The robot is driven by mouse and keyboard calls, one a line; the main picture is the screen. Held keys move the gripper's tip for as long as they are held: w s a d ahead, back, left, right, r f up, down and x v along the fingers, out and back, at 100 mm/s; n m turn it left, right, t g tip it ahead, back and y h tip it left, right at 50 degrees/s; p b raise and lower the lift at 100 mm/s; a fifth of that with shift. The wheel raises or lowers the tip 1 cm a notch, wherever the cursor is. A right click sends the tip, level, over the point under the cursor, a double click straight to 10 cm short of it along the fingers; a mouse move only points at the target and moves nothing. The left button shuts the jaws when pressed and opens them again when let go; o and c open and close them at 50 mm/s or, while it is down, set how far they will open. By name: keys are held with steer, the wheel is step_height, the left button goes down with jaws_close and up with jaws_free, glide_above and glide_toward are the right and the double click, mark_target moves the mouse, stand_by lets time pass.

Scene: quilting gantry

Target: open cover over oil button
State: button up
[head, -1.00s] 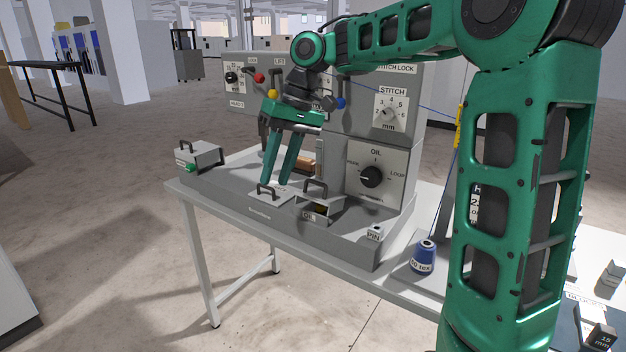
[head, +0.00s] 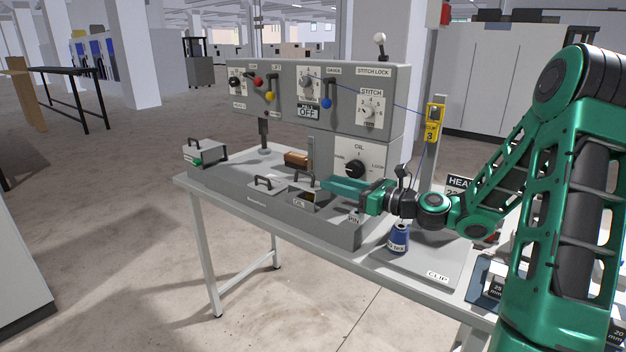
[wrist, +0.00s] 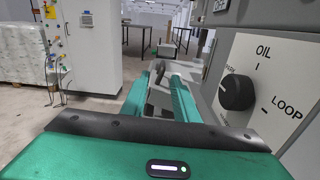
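The grey cover with a black handle on top and an OIL label (head: 299,203) stands on the front ledge of the machine. It looks shut; a dark, yellowish gap shows in its side, and I cannot make out a button. My gripper (head: 326,183) lies nearly level, coming from the right, with its fingertips close to the cover's handle (head: 303,177). In the wrist view the green fingers (wrist: 158,82) are apart, with a dark handle-like loop seen between or just beyond them. I cannot tell whether they touch it.
The OIL dial (head: 354,169) is on the panel just behind my gripper. A flat plate with a handle (head: 264,184) and a box with a green button (head: 206,153) lie farther left. A PIN block (head: 355,217) and blue thread spool (head: 399,238) stand below my gripper.

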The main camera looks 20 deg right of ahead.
mark_target(307, 173)
steer(key=shift+d+m, duration=0.3)
steer(key=shift+m, duration=0.1)
steer(key=x, duration=1)
steer(key=shift+w+a+r, duration=0.1)
steer(key=shift+w, duration=0.2)
jaws_close()
